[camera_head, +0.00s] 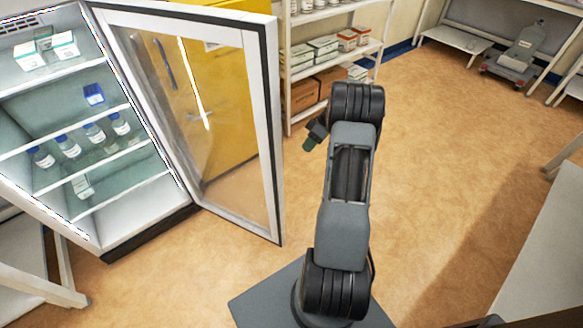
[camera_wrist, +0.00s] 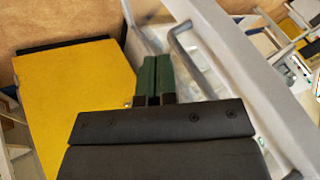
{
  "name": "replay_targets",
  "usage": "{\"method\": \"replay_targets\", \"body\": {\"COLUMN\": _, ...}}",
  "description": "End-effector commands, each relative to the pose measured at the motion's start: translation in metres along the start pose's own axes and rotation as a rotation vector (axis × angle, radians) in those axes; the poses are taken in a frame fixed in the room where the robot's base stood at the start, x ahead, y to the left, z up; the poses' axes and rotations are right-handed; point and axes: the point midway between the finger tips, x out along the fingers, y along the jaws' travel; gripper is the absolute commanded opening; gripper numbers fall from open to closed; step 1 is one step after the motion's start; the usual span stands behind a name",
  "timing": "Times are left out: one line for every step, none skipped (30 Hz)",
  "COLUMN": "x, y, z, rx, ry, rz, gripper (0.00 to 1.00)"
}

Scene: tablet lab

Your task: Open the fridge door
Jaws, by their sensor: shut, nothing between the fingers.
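The fridge (camera_head: 95,225) stands at the left in the head view, its lit shelves in plain sight. Its glass door (camera_head: 262,130) is swung wide open, its free edge towards my arm. My gripper (camera_head: 308,145) is just right of the door's free edge, partly hidden behind my wrist. In the wrist view, my gripper's two green fingers (camera_wrist: 155,78) are together and empty. A grey bar handle (camera_wrist: 180,42) on the pale door frame (camera_wrist: 225,50) lies just right of the fingers, apart from them as far as I can tell.
A yellow cabinet (camera_head: 225,95) stands behind the door glass. A white shelf rack (camera_head: 340,48) with boxes is at the back. Bottles and boxes sit inside the fridge. A white table (camera_head: 550,260) is at the right; the brown floor (camera_head: 450,150) between is clear.

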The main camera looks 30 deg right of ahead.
Motion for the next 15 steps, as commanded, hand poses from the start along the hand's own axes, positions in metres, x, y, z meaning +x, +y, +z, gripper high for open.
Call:
{"method": "replay_targets", "body": {"x": 0.003, "y": -0.001, "z": 0.000, "rx": -0.019, "ry": 0.001, "rz": -0.004, "gripper": 0.00}}
{"method": "replay_targets", "body": {"x": 0.005, "y": -0.001, "z": 0.000, "rx": -0.028, "ry": 0.001, "rz": -0.005, "gripper": 0.00}}
{"method": "replay_targets", "body": {"x": 0.009, "y": -0.001, "z": -0.001, "rx": -0.035, "ry": 0.000, "rz": -0.005, "gripper": 0.00}}
{"method": "replay_targets", "body": {"x": 0.012, "y": -0.001, "z": -0.001, "rx": -0.039, "ry": 0.000, "rz": -0.006, "gripper": 0.00}}
{"method": "replay_targets", "body": {"x": 0.016, "y": -0.001, "z": -0.001, "rx": -0.041, "ry": 0.000, "rz": -0.007, "gripper": 0.00}}
{"method": "replay_targets", "body": {"x": 0.023, "y": -0.002, "z": 0.000, "rx": -0.042, "ry": -0.001, "rz": -0.007, "gripper": 0.00}}
{"method": "replay_targets", "body": {"x": 0.028, "y": -0.002, "z": 0.000, "rx": -0.041, "ry": -0.002, "rz": -0.007, "gripper": 0.00}}
{"method": "replay_targets", "body": {"x": 0.033, "y": -0.002, "z": 0.000, "rx": -0.041, "ry": -0.002, "rz": -0.007, "gripper": 0.00}}
{"method": "replay_targets", "body": {"x": 0.041, "y": -0.002, "z": 0.000, "rx": -0.040, "ry": -0.002, "rz": -0.007, "gripper": 0.00}}
{"method": "replay_targets", "body": {"x": 0.048, "y": -0.002, "z": 0.000, "rx": -0.039, "ry": -0.002, "rz": -0.009, "gripper": 0.00}}
{"method": "replay_targets", "body": {"x": 0.053, "y": -0.002, "z": 0.000, "rx": -0.039, "ry": -0.002, "rz": -0.008, "gripper": 0.00}}
{"method": "replay_targets", "body": {"x": 0.061, "y": -0.002, "z": 0.000, "rx": -0.039, "ry": -0.002, "rz": -0.008, "gripper": 0.00}}
{"method": "replay_targets", "body": {"x": 0.067, "y": -0.002, "z": 0.000, "rx": -0.039, "ry": -0.002, "rz": -0.007, "gripper": 0.00}}
{"method": "replay_targets", "body": {"x": 0.072, "y": -0.002, "z": 0.000, "rx": -0.040, "ry": -0.003, "rz": -0.007, "gripper": 0.00}}
{"method": "replay_targets", "body": {"x": 0.080, "y": -0.002, "z": 0.000, "rx": -0.040, "ry": -0.003, "rz": -0.007, "gripper": 0.00}}
